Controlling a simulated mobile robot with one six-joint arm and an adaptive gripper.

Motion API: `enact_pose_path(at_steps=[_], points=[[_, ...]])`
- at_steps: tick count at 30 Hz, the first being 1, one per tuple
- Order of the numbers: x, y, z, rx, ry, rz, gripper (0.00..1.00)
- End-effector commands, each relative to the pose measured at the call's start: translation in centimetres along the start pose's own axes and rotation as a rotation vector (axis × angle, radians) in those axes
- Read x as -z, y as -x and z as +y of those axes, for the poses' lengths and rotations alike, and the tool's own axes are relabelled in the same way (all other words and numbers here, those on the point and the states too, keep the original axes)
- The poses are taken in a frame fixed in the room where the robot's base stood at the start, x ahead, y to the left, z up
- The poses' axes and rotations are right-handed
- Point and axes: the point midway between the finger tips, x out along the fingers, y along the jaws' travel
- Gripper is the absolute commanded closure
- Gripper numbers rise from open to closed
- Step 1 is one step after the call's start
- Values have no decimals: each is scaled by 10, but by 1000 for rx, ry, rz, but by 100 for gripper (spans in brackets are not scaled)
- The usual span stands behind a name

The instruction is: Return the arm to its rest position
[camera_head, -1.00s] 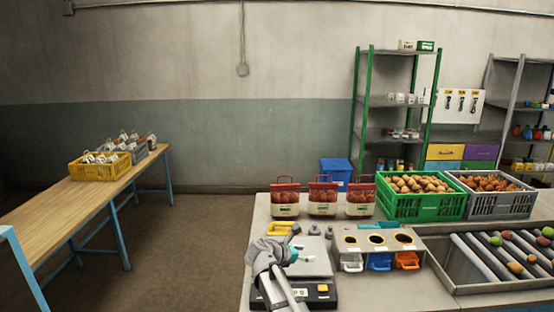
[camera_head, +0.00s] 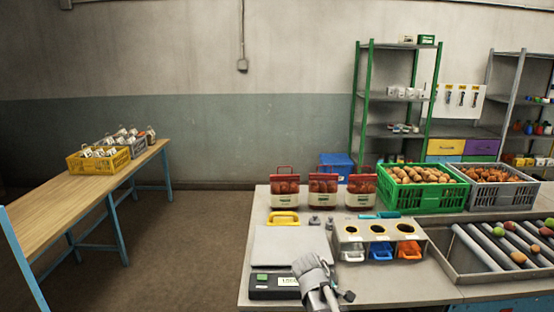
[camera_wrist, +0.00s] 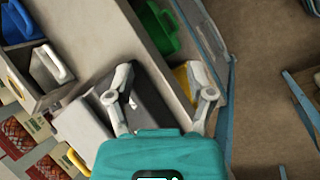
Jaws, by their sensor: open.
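My arm is low over the front of the work table (camera_head: 400,290) in the head view, with its grey wrist (camera_head: 312,270) beside the scale (camera_head: 285,245). In the wrist view my gripper (camera_wrist: 165,85) shows two grey fingers spread apart above a teal body. Nothing is held between them. In the head view the fingers are mostly hidden by the wrist. Three red-and-white sacks (camera_head: 323,188) stand upright in a row behind the scale. Sacks (camera_wrist: 20,135) also show at the lower left of the wrist view.
A holder with white, blue and orange handles (camera_head: 380,240) stands right of my wrist. A green crate (camera_head: 425,200) and a grey crate (camera_head: 495,200) of produce stand behind, beside a roller tray (camera_head: 480,255). The side table (camera_head: 60,205) holds a yellow crate (camera_head: 95,163). The floor between is clear.

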Motion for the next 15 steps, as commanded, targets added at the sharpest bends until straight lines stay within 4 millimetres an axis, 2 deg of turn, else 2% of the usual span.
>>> enact_pose_path(at_steps=[1,6,12,15], points=[[-9,-10,-14,47,-84,16,31],[-27,-28,-49,216,-386,59,31],[-41,-37,-85,407,-696,71,31],[-45,-39,-96,476,-802,67,31]])
